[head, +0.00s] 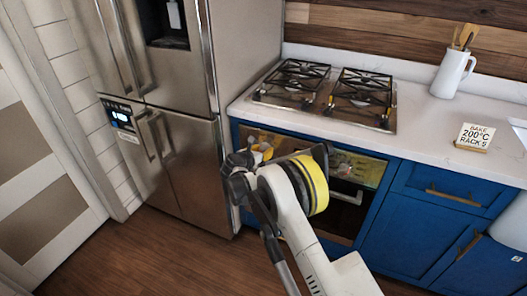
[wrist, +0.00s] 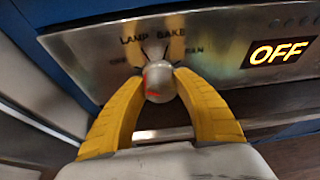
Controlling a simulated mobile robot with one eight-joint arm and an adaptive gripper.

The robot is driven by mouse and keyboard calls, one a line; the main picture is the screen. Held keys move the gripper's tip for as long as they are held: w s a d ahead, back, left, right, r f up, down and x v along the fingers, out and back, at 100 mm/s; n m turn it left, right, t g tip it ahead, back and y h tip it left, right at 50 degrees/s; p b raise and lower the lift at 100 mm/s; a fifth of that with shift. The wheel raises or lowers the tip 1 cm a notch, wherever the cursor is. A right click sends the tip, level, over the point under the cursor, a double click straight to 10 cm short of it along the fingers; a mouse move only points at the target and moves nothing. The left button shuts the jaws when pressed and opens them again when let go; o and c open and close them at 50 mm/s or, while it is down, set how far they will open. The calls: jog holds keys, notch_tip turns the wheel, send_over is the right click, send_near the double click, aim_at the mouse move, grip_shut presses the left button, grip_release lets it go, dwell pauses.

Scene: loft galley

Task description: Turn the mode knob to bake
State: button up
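The mode knob (wrist: 158,84) is a small round silver knob with a red mark, on the oven's metal control panel (wrist: 222,45). Labels around it read OFF, LAMP, BAKE and FAN. The lit display (wrist: 278,52) reads OFF. My gripper (wrist: 160,76) has its two curved yellow fingers on either side of the knob, their tips touching its sides. Where the knob's pointer aims is hard to tell. In the head view my gripper (head: 257,152) is at the left end of the oven panel (head: 355,168), and my arm hides the knob.
The steel fridge (head: 185,150) stands close on the left. A gas cooktop (head: 350,98) is above the oven. The counter holds a white jug (head: 452,75) with utensils and a sign (head: 475,137) reading "BAKE 200°C RACK 5". The oven handle (head: 345,197) lies below the panel.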

jog(key=shift+c, duration=1)
jog(key=shift+d+m+t+y, duration=0.1)
jog(key=shift+m+t+y, duration=0.2)
jog(key=shift+m+y, duration=0.6)
jog(key=m+t+y, duration=0.1)
jog(key=m, duration=0.2)
jog(key=shift+m, duration=0.3)
jog(key=m+t+y, duration=0.1)
jog(key=m+y, duration=0.1)
jog(key=m, duration=0.1)
jog(key=shift+m+t+y, duration=0.4)
jog(key=shift+m+t, duration=0.4)
jog(key=shift+m, duration=0.6)
